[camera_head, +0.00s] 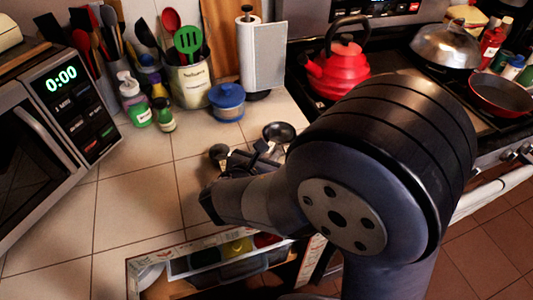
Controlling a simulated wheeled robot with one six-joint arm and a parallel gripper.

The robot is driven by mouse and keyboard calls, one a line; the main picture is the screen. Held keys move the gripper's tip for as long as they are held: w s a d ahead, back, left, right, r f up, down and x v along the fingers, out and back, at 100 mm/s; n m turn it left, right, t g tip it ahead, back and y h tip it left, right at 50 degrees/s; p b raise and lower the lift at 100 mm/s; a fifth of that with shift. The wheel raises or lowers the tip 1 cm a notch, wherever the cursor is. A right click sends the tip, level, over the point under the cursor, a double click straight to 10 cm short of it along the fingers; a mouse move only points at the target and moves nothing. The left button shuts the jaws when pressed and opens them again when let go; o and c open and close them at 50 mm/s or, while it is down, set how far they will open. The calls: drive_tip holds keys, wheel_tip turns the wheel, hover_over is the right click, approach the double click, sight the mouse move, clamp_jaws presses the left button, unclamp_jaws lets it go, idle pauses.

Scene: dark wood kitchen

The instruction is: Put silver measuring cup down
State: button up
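The silver measuring cup (279,132) shows as a small, dark, round metal bowl over the tiled counter. Its handle runs down-left toward my gripper (262,149), which seems to be shut on it. My wrist partly hides the fingers, so the exact grip is hard to see. Whether the cup touches the counter cannot be told from this view.
Left of the cup are a blue lidded pot (227,103), a utensil crock (189,82) and small bottles. A paper towel holder (262,55) stands behind. A red kettle (336,70) sits on the stove. Tiles (135,195) at left are clear; an open drawer (215,262) is below.

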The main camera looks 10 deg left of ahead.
drive_tip(key=shift+s+r, duration=0.1)
drive_tip(key=shift+r, duration=0.05)
drive_tip(key=v, duration=1.1)
drive_tip(key=shift+s+a+r, duration=0.15)
drive_tip(key=shift+s+r, duration=0.05)
drive_tip(key=shift+s, duration=0.15)
drive_tip(key=shift+w, duration=0.1)
drive_tip(key=x, duration=1.2)
drive_tip(key=shift+f, duration=0.2)
drive_tip(key=shift+r, duration=0.15)
